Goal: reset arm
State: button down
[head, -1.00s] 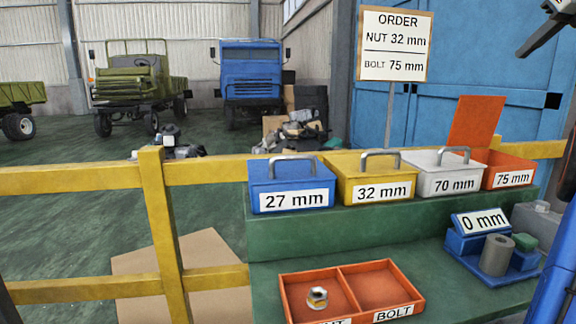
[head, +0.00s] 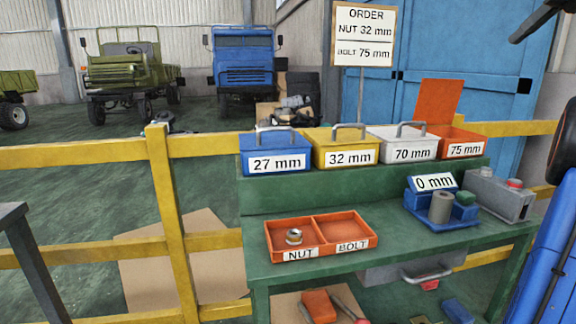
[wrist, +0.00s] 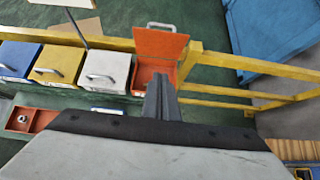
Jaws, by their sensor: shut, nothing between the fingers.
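My gripper (wrist: 162,100) is shut and empty, its dark fingers together in front of the open orange 75 mm bin (wrist: 152,77) in the wrist view. In the head view a dark part of my arm shows at the top right corner. The orange 75 mm bin (head: 463,150) has its lid raised, and its contents cannot be made out. The two-part orange tray (head: 346,230) on the bench holds a metal nut (head: 293,237) in its NUT side; the BOLT side looks empty.
Closed blue 27 mm (head: 275,163), yellow 32 mm (head: 348,157) and white 70 mm (head: 412,153) bins stand on the green bench shelf. A blue gauge reading 0 mm (head: 434,182) stands right of the tray. Yellow rails (head: 80,156) run behind; an order sign (head: 364,35) stands beyond.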

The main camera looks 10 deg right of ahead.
jog(key=a+f+n+g, duration=0.1)
jog(key=a+f+n, duration=0.3)
jog(key=a, duration=0.4)
jog(key=a+f+n, duration=0.4)
jog(key=a, duration=0.3)
jog(key=s+a+f+n+g, duration=0.1)
jog(key=s+a+f+n, duration=0.25)
jog(key=a+f, duration=0.3)
jog(key=s+a+f+n+g, duration=0.1)
jog(key=s+a+f+n, duration=0.1)
jog(key=a+f+n, duration=0.4)
jog(key=s+a+f+n, duration=0.4)
jog(key=s+f+n, duration=0.2)
jog(key=f, duration=0.6)
jog(key=s+a+f+n+g, duration=0.1)
jog(key=s+a+f+n, duration=0.4)
jog(key=s+f, duration=0.4)
jog(key=s+a+f+n+g, duration=0.1)
jog(key=s+a+f+n, duration=0.4)
jog(key=f, duration=1)
jog(key=s+n, duration=0.1)
jog(key=s, duration=0.2)
jog(key=shift+n+h, duration=0.3)
jog(key=shift+n, duration=0.05)
